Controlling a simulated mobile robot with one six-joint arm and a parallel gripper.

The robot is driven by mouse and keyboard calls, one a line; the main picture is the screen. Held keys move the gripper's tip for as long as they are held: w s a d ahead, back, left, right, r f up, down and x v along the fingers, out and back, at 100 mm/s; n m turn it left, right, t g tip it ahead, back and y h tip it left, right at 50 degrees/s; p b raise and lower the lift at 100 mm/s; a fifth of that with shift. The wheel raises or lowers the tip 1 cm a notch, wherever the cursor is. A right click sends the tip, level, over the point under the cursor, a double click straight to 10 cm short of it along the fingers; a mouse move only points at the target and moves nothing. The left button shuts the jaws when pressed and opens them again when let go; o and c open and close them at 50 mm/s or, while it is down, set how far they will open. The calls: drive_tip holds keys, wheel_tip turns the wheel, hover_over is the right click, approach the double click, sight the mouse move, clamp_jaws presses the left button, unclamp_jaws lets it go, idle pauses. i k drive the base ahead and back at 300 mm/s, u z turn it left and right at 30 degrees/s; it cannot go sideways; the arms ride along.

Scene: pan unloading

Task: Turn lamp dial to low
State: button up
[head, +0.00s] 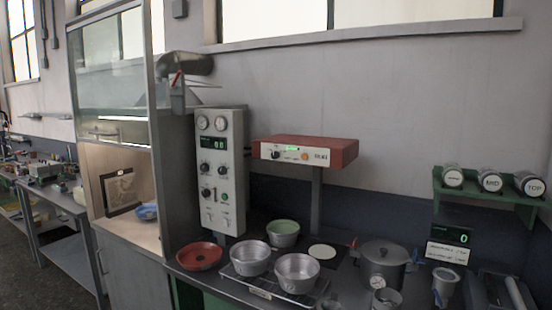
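A red box-shaped lamp (335,147) stands on a grey post above the bench, right of the grey control panel. The dial's pointer and markings are too small to read. My gripper is not in view.
A grey control panel (220,168) with knobs stands left of the lamp. Below are a red bowl (199,257), metal pans (250,258) on a rack, a green-lined pan (283,233) and a lidded pot (384,263). The space before the lamp's front looks clear.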

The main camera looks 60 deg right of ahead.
sight(275, 155)
drive_tip(key=u, duration=0.1)
drive_tip(key=i, duration=0.95)
drive_tip(key=z, duration=0.1)
